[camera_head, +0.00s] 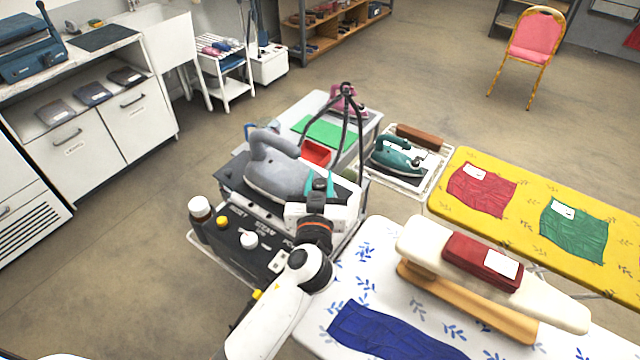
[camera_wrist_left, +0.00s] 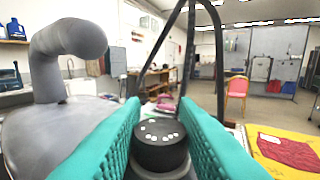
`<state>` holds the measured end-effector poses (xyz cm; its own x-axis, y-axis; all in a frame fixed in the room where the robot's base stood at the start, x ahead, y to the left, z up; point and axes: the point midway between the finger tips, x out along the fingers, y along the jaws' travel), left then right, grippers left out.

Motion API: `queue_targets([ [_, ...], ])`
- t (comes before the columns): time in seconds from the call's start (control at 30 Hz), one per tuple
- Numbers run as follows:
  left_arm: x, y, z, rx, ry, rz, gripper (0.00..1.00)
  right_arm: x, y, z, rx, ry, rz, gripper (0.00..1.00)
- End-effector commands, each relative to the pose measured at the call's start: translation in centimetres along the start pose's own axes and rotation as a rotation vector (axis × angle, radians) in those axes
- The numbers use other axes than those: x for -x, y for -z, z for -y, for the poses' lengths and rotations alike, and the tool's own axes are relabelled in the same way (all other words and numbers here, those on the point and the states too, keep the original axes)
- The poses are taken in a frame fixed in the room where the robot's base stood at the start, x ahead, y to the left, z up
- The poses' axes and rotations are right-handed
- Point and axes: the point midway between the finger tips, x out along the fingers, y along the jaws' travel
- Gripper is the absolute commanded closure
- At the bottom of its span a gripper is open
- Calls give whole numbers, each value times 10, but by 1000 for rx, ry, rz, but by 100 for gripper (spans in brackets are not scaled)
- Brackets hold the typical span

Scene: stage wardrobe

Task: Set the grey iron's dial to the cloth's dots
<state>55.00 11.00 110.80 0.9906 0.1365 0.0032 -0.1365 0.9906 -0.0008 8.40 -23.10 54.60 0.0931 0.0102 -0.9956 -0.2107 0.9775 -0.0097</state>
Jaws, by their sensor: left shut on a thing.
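The grey iron (camera_head: 277,177) rests on a dark stand on the steam station, and its handle and body show at left in the left wrist view (camera_wrist_left: 50,125). My left gripper (camera_head: 321,186) is at the iron's right end; its teal fingers are shut on a round black dial (camera_wrist_left: 161,146) with several white dots on top. A dark red cloth (camera_head: 470,255) with a white label (camera_head: 502,264) lies on the padded sleeve board. A blue cloth (camera_head: 385,335) lies on the white ironing board. Label dots are too small to read. My right gripper is not in view.
A teal iron (camera_head: 397,157) stands behind at right, and a pink iron (camera_head: 345,98) farther back. Dark cords (camera_head: 346,90) rise close behind my left gripper. A yellow board (camera_head: 530,205) holds red and green cloths with labels. A bottle (camera_head: 200,209) and knobs stand at the station's front.

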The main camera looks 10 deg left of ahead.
Motion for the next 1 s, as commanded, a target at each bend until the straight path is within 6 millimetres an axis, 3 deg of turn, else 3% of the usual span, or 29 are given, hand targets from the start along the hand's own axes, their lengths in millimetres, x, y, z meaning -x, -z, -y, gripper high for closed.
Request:
queue_targets([
  [0.5, -1, -3, -1, -7, 400, -2, 95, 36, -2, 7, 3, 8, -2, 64],
  [1.0, 0, 0, 1, -2, 521, -2, 95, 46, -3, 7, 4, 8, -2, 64],
])
